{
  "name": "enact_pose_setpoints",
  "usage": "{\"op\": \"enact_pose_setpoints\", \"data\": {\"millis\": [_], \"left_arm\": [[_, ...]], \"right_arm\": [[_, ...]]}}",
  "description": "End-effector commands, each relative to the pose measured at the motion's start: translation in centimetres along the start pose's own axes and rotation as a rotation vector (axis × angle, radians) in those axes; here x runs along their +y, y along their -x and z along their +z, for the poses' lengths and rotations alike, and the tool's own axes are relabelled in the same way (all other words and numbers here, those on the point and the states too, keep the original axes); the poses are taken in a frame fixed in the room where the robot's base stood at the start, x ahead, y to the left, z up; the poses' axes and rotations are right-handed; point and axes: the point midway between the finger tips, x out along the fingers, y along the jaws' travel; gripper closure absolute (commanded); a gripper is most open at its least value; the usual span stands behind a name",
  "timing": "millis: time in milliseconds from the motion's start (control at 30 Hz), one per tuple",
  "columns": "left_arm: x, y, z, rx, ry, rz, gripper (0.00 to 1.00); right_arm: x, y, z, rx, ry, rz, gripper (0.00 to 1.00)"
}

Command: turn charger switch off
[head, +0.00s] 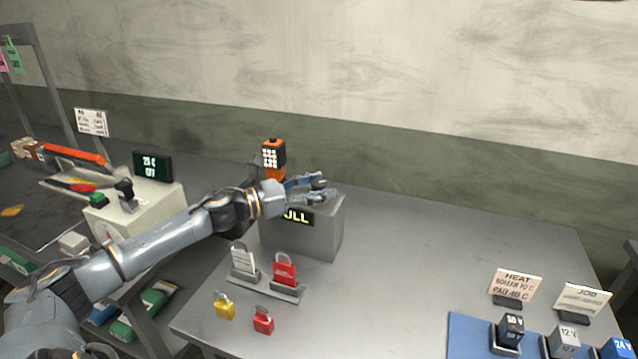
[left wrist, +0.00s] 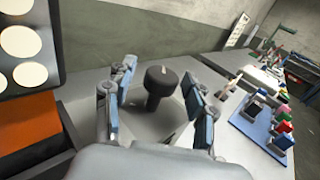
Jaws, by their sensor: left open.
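The charger (head: 322,238) is a grey box on the table, with a lit display (head: 298,217) reading "ULL" beside my arm; the rest of the word is hidden. My left gripper (head: 322,187) is open at the top of the box. In the left wrist view, a black rotary switch knob (left wrist: 160,82) with a small light mark stands on a grey plate between my two spread fingers, which appear apart from it. The knob is hidden by the gripper in the head view. My right gripper is not in view.
An orange device with a dotted panel (head: 273,155) stands just behind my left wrist. A padlock rack (head: 265,288) and loose yellow (head: 224,305) and red (head: 263,319) padlocks lie in front. A blue mat (head: 465,338) with blocks is right. The table's right middle is clear.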

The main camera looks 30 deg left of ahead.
Motion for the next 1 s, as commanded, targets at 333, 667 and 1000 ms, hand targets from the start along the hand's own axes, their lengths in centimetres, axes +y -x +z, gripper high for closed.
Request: {"op": "enact_pose_setpoints", "data": {"millis": [333,667,1000], "left_arm": [[-0.06,-0.41,-0.03,0.0,0.0,-0.001,0.45],[-0.06,-0.38,-0.02,0.0,0.0,-0.001,1.0],[-0.16,-0.38,0.05,0.0,0.002,0.044,1.0]], "right_arm": [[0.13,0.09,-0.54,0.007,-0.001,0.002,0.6],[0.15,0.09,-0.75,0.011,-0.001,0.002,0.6],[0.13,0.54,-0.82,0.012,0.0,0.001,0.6]]}}
